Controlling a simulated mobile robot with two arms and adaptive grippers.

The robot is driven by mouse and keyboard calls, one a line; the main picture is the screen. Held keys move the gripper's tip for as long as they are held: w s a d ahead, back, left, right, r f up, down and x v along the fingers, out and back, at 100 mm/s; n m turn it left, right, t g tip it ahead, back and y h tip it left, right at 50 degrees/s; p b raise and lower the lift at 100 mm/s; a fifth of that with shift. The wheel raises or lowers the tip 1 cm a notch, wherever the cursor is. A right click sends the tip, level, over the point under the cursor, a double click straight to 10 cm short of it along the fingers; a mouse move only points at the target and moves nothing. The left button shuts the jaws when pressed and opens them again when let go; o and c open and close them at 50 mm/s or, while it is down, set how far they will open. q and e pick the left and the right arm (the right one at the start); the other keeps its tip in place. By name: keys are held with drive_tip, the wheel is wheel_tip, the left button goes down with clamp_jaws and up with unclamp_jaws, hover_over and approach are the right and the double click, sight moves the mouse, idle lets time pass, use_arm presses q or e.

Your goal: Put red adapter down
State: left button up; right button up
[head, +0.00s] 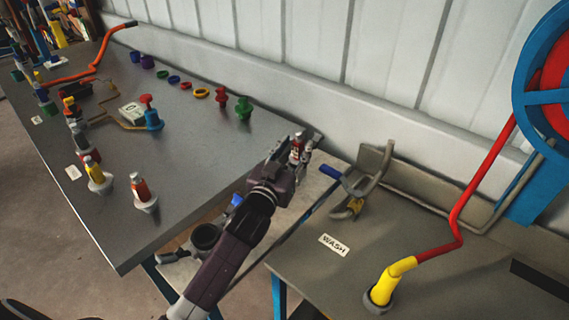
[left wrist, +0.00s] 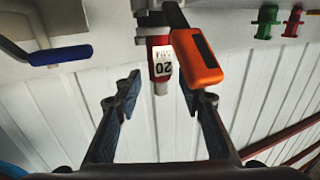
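My left gripper (head: 298,152) is at the back right corner of the long metal table, near the wall. In the left wrist view its two fingers (left wrist: 162,88) stand apart. A red adapter with a white label reading 20 (left wrist: 161,60) lies beyond and between the fingertips, with visible gaps on both sides. What supports the adapter is partly hidden.
The long table (head: 190,190) holds several adapters near its left edge and coloured fittings along the back. A second bench (head: 420,270) has a WASH label (head: 334,245), a blue-handled lever (head: 330,172) and a red and yellow pipe (head: 455,222). The long table's middle front is clear.

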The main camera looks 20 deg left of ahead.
use_arm(q)
drive_tip(key=s, duration=0.9)
drive_tip(key=shift+s+a+b, duration=0.15)
drive_tip(key=shift+b, duration=0.2)
